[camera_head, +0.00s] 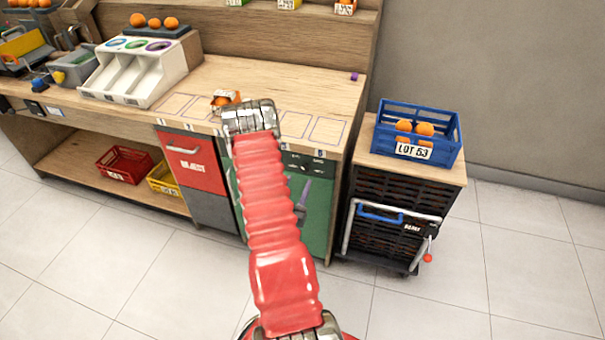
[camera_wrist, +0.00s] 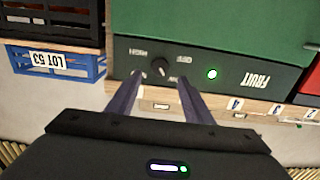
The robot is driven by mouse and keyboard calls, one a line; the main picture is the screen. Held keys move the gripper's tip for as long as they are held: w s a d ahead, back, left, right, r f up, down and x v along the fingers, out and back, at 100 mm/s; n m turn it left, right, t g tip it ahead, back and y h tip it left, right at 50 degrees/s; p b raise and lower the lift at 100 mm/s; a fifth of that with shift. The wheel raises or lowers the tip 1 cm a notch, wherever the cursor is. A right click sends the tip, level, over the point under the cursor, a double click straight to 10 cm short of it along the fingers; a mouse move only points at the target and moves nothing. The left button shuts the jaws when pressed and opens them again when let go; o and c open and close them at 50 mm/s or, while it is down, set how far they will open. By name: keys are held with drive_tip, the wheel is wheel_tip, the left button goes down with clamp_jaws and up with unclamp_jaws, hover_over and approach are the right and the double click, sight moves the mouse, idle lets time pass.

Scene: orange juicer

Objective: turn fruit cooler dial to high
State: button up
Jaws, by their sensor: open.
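The fruit cooler (camera_head: 318,215) is a green unit under the counter, partly hidden by my red arm. In the wrist view, its dark panel (camera_wrist: 232,60) appears upside down with the word FRUIT and a lit green light (camera_wrist: 212,74). The small black dial (camera_wrist: 160,67) has HIGH at its left, OFF at its right and a partly hidden label below. Its pointer is too small to read surely. My gripper (camera_wrist: 160,80) is open, its two purple-grey fingers reaching toward the panel. The dial shows between the fingertips; I cannot tell whether they touch it.
A red BLAST unit (camera_head: 190,160) stands left of the fruit cooler. A blue LOT 53 crate (camera_head: 445,135) with oranges sits on a dark rack (camera_head: 385,205) at the right. The counter (camera_head: 330,90) bears an orange in a small holder (camera_head: 226,98). The tiled floor (camera_head: 130,260) is clear.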

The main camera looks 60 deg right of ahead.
sight(304, 169)
drive_tip(key=shift+w+d, duration=0.15)
drive_tip(key=shift+d, duration=0.85)
drive_tip(key=shift+w+d, duration=0.2)
drive_tip(key=shift+d, duration=0.85)
drive_tip(key=shift+w+d, duration=0.15)
drive_tip(key=shift+d, duration=0.85)
drive_tip(key=shift+c, duration=0.3)
drive_tip(key=c, duration=0.9)
